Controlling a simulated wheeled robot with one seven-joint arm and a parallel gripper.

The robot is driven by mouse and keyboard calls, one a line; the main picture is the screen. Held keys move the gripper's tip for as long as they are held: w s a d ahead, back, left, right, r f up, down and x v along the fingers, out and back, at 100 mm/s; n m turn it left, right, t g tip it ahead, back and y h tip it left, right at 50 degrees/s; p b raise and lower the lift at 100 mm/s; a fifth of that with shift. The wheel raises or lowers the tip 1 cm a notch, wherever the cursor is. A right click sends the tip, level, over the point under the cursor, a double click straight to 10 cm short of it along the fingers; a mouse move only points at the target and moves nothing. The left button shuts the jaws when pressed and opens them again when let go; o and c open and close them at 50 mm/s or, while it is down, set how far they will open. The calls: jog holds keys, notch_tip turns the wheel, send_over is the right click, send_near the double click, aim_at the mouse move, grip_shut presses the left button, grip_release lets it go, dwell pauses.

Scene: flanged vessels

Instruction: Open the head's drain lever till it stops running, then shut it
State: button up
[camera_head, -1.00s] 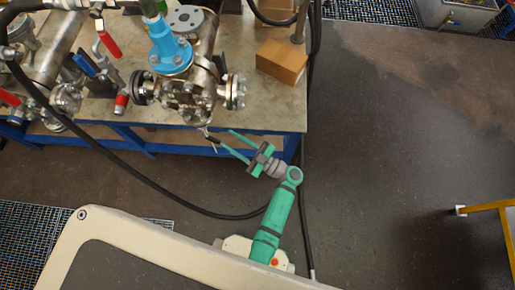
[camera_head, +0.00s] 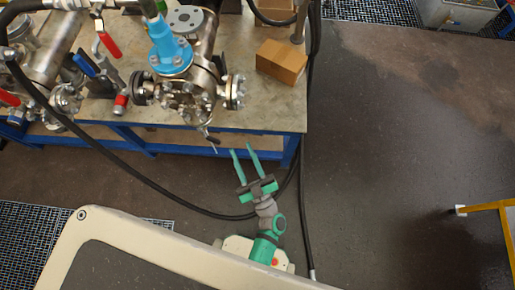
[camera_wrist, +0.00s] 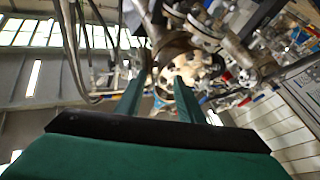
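The steel flanged head (camera_head: 187,92), with a blue flanged neck (camera_head: 168,48) on top, stands near the front edge of the bench. A small drain lever (camera_head: 211,139) shows below it, in front of the bench edge. A thin pale line hangs just under the lever; I cannot tell whether it is liquid or metal. My gripper (camera_head: 243,150) is open and empty, to the right of the lever and apart from it. In the wrist view, my gripper (camera_wrist: 162,72) shows two spread green fingers with blurred steel flanges beyond; the lever cannot be made out there.
Red-handled (camera_head: 109,43) and blue-handled (camera_head: 85,65) valves stand left on the bench (camera_head: 270,112). A cardboard box (camera_head: 281,62) sits right. A black hose (camera_head: 110,160) loops across the floor near my arm. A yellow frame (camera_head: 490,207) stands far right; floor between is clear.

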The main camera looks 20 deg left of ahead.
jog(key=s+d+r+m+t+h, duration=0.3)
jog(key=s+d+m+h, duration=0.1)
jog(key=d+m+h, duration=0.1)
jog(key=d+h, duration=0.1)
jog(key=h, duration=0.1)
jog(key=shift+r+t+h, duration=0.15)
jog(key=shift+t+h, duration=0.15)
jog(key=shift+c, duration=0.7)
